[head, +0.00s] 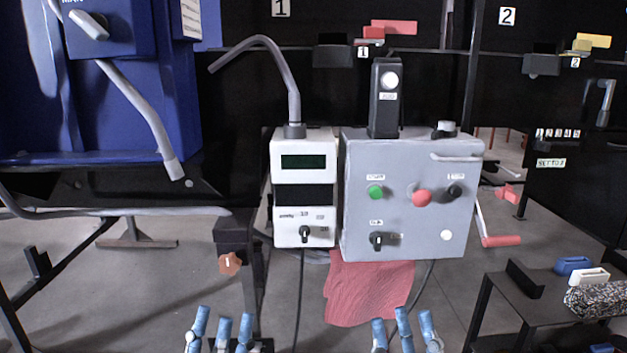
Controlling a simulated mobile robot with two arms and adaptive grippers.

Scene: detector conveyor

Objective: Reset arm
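My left gripper (221,328) shows at the bottom edge, left of centre, its blue fingertips spread apart with nothing between them. My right gripper (403,326) shows at the bottom edge, right of centre, also with its blue fingers apart and empty. Both point up the picture, below the control boxes and apart from them. The rest of both arms is out of the frame.
A grey control box (411,230) with knobs and buttons stands beside a white meter box (288,190). A red cloth (368,290) hangs below. A blue machine (130,120) fills the upper left. A dark side table (505,300) stands at right.

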